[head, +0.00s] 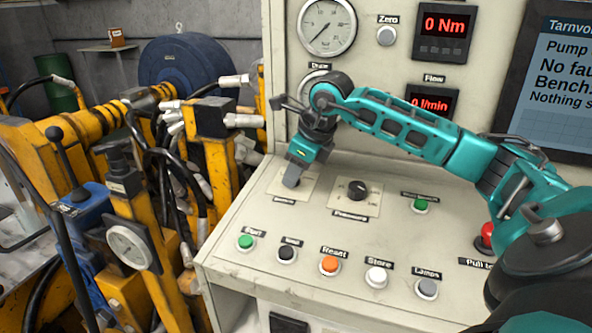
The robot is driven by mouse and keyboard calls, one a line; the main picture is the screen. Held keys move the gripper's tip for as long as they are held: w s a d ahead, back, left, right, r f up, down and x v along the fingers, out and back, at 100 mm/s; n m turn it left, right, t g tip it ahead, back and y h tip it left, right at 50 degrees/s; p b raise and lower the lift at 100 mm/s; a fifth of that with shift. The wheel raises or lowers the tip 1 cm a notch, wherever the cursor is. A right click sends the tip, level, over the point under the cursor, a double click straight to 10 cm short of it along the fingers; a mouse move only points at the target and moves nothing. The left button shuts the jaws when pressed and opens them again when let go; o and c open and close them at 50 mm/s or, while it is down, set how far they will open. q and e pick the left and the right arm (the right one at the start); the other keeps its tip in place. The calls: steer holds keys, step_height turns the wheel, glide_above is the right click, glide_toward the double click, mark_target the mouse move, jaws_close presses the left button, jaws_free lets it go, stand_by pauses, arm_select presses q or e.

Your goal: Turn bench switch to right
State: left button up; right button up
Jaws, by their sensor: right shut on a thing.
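The bench switch (289,184) sits on a light plate at the left of the sloped control panel, with a label below it. My right gripper (292,180) reaches in from the right and points down onto the switch, shut on its knob. The gripper hides most of the knob, so I cannot tell which way it points. My left gripper does not show.
A black rotary knob (357,190) stands just right of the switch. Several push buttons, including the green one (245,242) and orange one (329,264), line the front. A red button (486,236) is at the right. Gauges and displays rise behind; yellow machinery (120,200) crowds the left.

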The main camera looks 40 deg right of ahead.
steer(key=m+h+b, duration=0.1)
steer(key=m, duration=0.3)
steer(key=shift+a+m+h+b, duration=0.2)
steer(key=shift+m+h+b, duration=0.1)
steer(key=shift+h+b, duration=0.1)
steer(key=shift+a+m+h+b, duration=0.1)
steer(key=shift+m+h+b, duration=0.5)
steer(key=shift+m, duration=1.2)
steer(key=o, duration=1)
steer(key=shift+o, duration=0.2)
steer(key=p+v, duration=0.1)
steer(key=v, duration=1.2)
